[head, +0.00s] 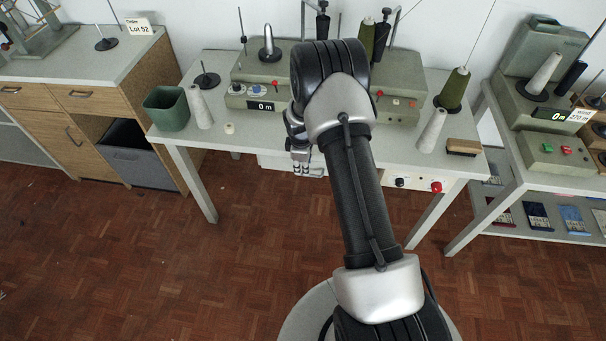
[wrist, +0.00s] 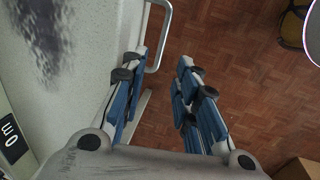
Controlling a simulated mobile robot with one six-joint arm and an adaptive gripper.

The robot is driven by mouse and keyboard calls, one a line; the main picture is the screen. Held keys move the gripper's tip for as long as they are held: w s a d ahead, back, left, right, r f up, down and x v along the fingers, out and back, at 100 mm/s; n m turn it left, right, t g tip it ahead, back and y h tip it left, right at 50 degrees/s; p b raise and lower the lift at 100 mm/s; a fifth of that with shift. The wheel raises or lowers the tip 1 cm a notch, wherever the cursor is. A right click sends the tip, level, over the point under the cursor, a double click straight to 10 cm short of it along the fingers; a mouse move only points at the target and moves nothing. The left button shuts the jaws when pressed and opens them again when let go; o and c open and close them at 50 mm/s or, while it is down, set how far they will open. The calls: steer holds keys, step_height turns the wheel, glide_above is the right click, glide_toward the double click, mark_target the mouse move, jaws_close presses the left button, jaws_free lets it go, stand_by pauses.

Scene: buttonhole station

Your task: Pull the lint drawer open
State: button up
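The lint drawer (head: 270,161) has a pale front under the front edge of the sewing table, partly hidden behind my arm. Its metal bar handle (head: 316,173) shows just right of my gripper (head: 301,167). In the wrist view the handle (wrist: 166,35) stands out from the pale front edge. There my gripper (wrist: 159,68) is open, its blue-padded fingers apart with floor visible between them. The handle's near end appears beside the left fingertip, and the bar lies between the finger lines in the picture. I cannot tell whether they touch. The drawer appears closed.
The sewing table (head: 220,135) carries a grey-green machine (head: 262,72), a green bin (head: 166,108) and thread cones. A control panel with a red knob (head: 437,187) is right of the drawer. A wooden cabinet (head: 140,95) stands left and a shelf rack right. The parquet floor in front is clear.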

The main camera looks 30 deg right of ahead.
steer(key=f, duration=0.2)
steer(key=f+b, duration=0.1)
steer(key=f, duration=0.1)
steer(key=w+f, duration=0.1)
steer(key=f, duration=0.1)
steer(key=shift+d+b, duration=0.3)
steer(key=shift+d, duration=0.05)
steer(key=shift+c, duration=0.2)
jaws_close()
